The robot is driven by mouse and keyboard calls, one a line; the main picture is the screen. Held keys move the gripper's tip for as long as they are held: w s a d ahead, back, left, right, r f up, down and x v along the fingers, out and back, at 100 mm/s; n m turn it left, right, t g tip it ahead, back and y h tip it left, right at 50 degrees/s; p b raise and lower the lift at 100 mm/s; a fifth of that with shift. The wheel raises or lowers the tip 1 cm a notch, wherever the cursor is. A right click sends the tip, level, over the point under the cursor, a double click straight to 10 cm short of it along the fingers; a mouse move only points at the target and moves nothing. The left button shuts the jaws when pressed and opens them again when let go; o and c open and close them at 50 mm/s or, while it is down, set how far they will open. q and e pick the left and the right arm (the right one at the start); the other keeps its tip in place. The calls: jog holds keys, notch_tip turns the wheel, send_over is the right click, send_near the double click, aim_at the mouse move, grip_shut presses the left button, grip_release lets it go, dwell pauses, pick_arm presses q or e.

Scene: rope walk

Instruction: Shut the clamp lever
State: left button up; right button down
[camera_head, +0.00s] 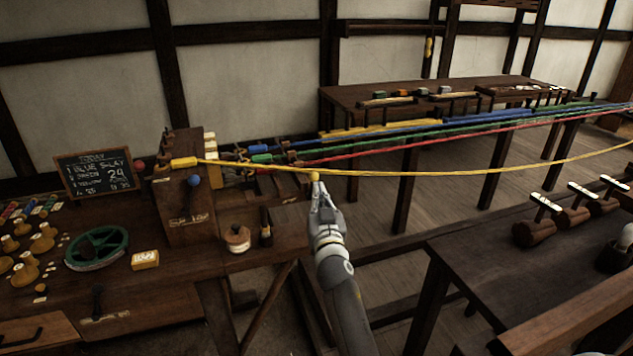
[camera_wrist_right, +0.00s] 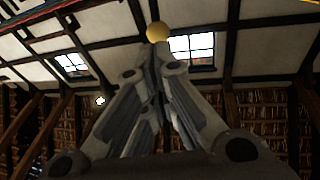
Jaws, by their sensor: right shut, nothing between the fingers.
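My right gripper (camera_head: 319,188) points away from me with its fingers closed and empty. A small yellow ball (camera_head: 314,177) shows right at its fingertips, in line with the yellow rope (camera_head: 400,173). In the right wrist view the yellow ball (camera_wrist_right: 158,32) sits just beyond the closed fingertips (camera_wrist_right: 157,52); I cannot tell whether they touch. A wooden block stand (camera_head: 190,215) at the left carries a blue ball knob (camera_head: 193,181), and a red ball (camera_head: 139,167) is behind it. I cannot tell which knob belongs to the clamp lever. My left gripper is not in view.
Yellow, blue, green and red ropes run right from the stand. A left bench holds a chalkboard (camera_head: 97,172), a green wheel (camera_head: 97,248) and several spools. A dark right bench (camera_head: 500,270) holds wooden tools. Open floor lies between the benches.

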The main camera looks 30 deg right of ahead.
aim_at(312, 187)
jog(key=shift+x, duration=2.35)
